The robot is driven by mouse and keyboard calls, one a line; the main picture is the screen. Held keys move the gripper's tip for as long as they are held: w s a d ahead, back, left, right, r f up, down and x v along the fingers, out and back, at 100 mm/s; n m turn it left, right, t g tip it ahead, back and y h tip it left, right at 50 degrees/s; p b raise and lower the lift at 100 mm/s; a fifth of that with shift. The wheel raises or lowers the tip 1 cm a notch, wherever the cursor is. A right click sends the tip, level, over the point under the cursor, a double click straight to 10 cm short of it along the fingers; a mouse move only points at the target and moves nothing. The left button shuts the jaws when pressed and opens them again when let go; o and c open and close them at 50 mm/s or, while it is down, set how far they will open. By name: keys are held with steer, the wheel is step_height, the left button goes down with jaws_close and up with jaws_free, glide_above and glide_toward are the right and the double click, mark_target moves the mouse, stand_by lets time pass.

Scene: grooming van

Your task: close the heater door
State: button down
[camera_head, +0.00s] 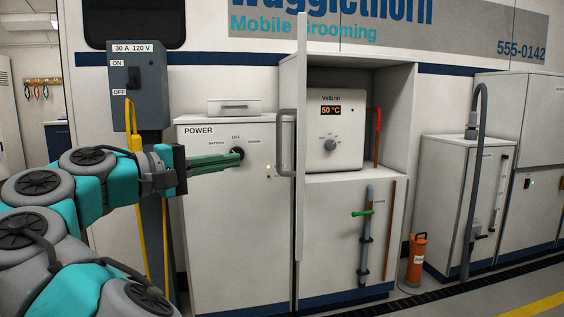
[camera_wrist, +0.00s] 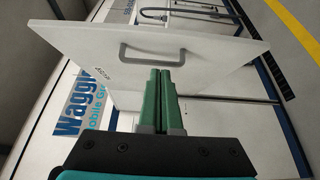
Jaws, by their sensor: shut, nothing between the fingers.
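The heater door (camera_head: 301,150) stands open, swung out toward me and seen nearly edge-on in the head view. Its grey handle (camera_head: 283,143) is on the door's left face. In the wrist view the door (camera_wrist: 215,45) spans the upper middle, with its handle (camera_wrist: 152,52) just beyond my fingertips. The white heater (camera_head: 335,131), with an orange 50 °C display, sits in the open cabinet behind the door. My gripper (camera_head: 240,155) is shut and empty, to the left of the door, in front of the POWER cabinet. It also shows in the wrist view (camera_wrist: 159,72). I cannot tell whether it touches the door.
The POWER cabinet (camera_head: 225,240) stands behind my gripper. A switch box (camera_head: 139,85) with a yellow cable is at the left. An orange cylinder (camera_head: 416,259) stands on the floor right of the heater cabinet. More white cabinets (camera_head: 452,190) are further right.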

mark_target(281, 156)
steer(key=shift+t, duration=0.3)
steer(key=shift+s+d+f+b+x, duration=0.1)
steer(key=shift+s+d+b+x, duration=0.35)
steer(key=shift+x, duration=1.5)
steer(key=shift+s+d+f+b+x, duration=0.1)
steer(key=shift+b+x, duration=0.6)
steer(key=shift+x, duration=1.2)
steer(key=shift+s+d+f+b+x, duration=0.1)
steer(key=shift+s+d+b+x, duration=0.35)
steer(key=shift+x, duration=1.5)
steer(key=shift+w+a, duration=0.15)
steer(key=shift+w, duration=0.05)
